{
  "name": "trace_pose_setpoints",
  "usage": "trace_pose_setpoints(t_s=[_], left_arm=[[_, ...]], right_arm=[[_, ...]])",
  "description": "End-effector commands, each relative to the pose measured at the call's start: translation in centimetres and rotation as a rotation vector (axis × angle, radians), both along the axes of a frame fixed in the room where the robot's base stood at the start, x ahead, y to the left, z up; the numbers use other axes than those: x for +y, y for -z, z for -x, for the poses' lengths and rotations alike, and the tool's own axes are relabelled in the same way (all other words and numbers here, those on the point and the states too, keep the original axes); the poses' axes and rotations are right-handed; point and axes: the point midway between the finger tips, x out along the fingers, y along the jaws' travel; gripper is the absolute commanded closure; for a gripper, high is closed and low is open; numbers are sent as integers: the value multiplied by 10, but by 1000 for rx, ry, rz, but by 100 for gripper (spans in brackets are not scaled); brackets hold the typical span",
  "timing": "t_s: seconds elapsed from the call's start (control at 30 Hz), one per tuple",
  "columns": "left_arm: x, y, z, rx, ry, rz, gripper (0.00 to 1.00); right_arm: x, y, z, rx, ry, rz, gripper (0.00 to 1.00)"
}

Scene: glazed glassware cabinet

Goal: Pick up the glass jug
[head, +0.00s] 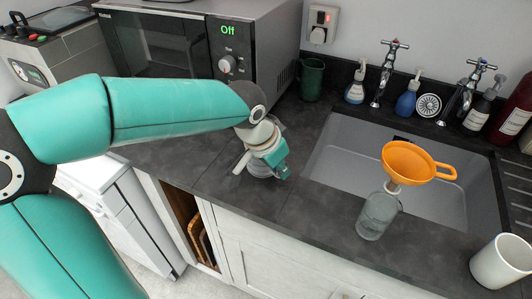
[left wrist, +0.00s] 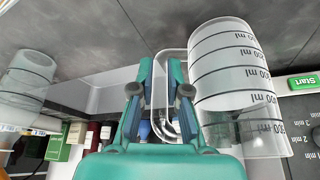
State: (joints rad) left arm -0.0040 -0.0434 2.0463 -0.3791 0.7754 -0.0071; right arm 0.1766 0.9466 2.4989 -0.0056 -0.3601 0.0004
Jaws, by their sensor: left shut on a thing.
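The glass jug (left wrist: 235,85) is clear with dark millilitre markings and fills the right of the left wrist view. Its looped handle lies between the fingers of my left gripper (left wrist: 161,88), which is shut on it. In the head view, my left gripper (head: 279,165) is low over the dark worktop, and the jug (head: 257,168) shows only in part behind and below it. I cannot tell whether the jug's base touches the worktop. My right gripper is not in view.
A clear bottle (head: 377,216) with an orange funnel (head: 409,163) stands right of the jug, in front of the sink (head: 344,158). A microwave (head: 262,60) and a green mug (head: 312,79) stand behind. A white cup (head: 499,264) is at lower right.

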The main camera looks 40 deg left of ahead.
Motion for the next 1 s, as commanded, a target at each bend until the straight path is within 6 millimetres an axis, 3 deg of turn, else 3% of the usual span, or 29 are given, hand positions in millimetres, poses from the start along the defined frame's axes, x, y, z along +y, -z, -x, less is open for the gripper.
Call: trace_pose_setpoints(t_s=[0.57,1.0], left_arm=[[0,-7,-1,-3,0,0,100],[0,-37,-1,-6,-1,0,100]], right_arm=[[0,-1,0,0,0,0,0],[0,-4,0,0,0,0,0]])
